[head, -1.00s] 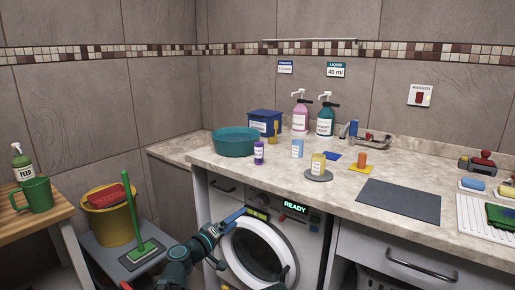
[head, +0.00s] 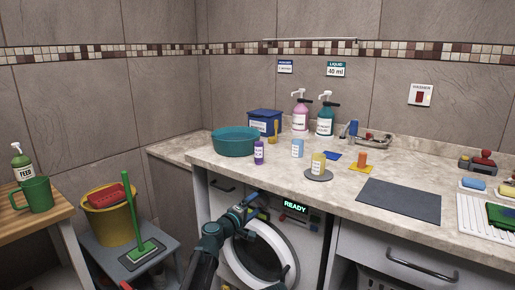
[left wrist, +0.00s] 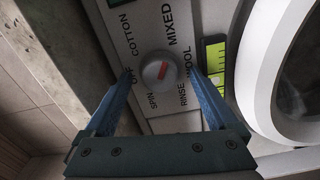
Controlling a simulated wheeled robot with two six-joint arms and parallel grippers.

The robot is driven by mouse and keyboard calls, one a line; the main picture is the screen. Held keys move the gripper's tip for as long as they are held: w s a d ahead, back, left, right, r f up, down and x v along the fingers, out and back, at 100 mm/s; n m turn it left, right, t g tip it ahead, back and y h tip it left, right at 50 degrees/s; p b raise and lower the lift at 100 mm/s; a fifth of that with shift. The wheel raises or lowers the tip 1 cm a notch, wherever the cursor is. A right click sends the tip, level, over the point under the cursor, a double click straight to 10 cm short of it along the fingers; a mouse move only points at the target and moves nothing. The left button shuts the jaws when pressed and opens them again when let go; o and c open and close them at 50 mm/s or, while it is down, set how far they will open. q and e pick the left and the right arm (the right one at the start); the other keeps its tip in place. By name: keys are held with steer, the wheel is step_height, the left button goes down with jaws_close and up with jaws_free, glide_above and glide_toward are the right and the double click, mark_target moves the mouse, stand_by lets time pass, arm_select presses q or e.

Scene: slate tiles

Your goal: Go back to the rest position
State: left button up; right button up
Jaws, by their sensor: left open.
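My left gripper (head: 250,203) is in front of the washing machine's upper left panel, left of the READY display (head: 295,207). Labels such as COTTON, MIXED, WOOL, RINSE and SPIN surround the knob. The left arm partly covers the round washer door (head: 285,240). I cannot make out my right gripper.
The counter (head: 330,200) above holds a teal basin (head: 234,142), bottles and a grey mat (head: 398,201). To the left stand a grey stool (head: 108,262) with a yellow bucket (head: 110,222) and green brush (head: 132,215), and a wooden table (head: 50,216).

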arm_select(q)
steer(key=n, duration=1.2)
steer(key=shift+f, duration=0.1)
steer(key=shift+s, duration=0.1)
